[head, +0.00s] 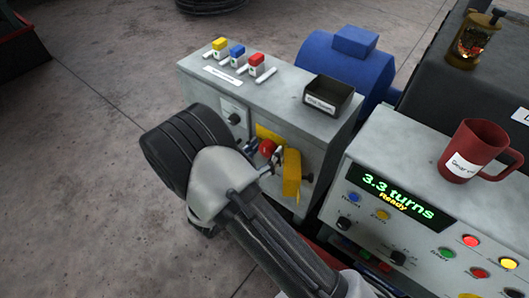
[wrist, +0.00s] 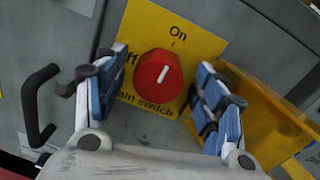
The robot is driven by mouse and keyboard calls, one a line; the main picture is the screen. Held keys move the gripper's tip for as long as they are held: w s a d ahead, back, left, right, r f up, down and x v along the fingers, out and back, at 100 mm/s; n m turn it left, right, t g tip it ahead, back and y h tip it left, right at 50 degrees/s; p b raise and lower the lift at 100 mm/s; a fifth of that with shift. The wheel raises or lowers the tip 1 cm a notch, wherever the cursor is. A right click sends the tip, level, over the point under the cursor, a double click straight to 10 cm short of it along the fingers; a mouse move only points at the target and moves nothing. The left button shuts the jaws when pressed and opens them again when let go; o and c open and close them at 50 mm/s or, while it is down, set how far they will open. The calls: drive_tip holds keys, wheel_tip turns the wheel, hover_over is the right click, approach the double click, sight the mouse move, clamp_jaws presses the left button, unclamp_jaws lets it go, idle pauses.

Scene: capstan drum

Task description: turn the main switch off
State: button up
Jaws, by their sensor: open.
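The main switch is a red round knob (wrist: 158,76) on a yellow plate (wrist: 205,42) lettered "On" at the top, with partly hidden "Off" at the left and "Main switch" below. The white mark on the knob points up towards "On". In the head view the red knob (head: 267,147) shows on the front of the grey cabinet. My gripper (wrist: 163,68) is open, one blue-padded finger on each side of the knob. Gaps show between the fingers and the knob in the wrist view. It also shows in the head view (head: 264,154), partly hidden by my wrist.
A yellow flap-like piece (head: 291,174) stands out right of the switch, close to my right finger (wrist: 250,92). A black handle (wrist: 38,105) is at the left. A console (head: 408,207) reading "3.3 turns Ready" and a red mug (head: 470,152) stand right.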

drive_tip(key=shift+c, duration=0.6)
drive_tip(key=c, duration=1)
drive_tip(key=shift+o, duration=0.2)
drive_tip(key=shift+r, duration=0.1)
drive_tip(key=n+p, duration=0.3)
drive_tip(key=shift+r+n, duration=0.1)
drive_tip(key=shift+n, duration=0.3)
drive_tip(key=n+g+p, duration=0.1)
drive_tip(key=n+p, duration=0.2)
drive_tip(key=n, duration=0.2)
drive_tip(key=shift+w+a, duration=0.1)
drive_tip(key=n+p, duration=0.1)
drive_tip(key=n, duration=0.3)
drive_tip(key=shift+n+p, duration=0.3)
drive_tip(key=shift+p, duration=0.05)
drive_tip(key=shift+f+n+h+p, duration=0.2)
drive_tip(key=shift+n+h+p, duration=0.2)
drive_tip(key=shift+n, duration=1.4)
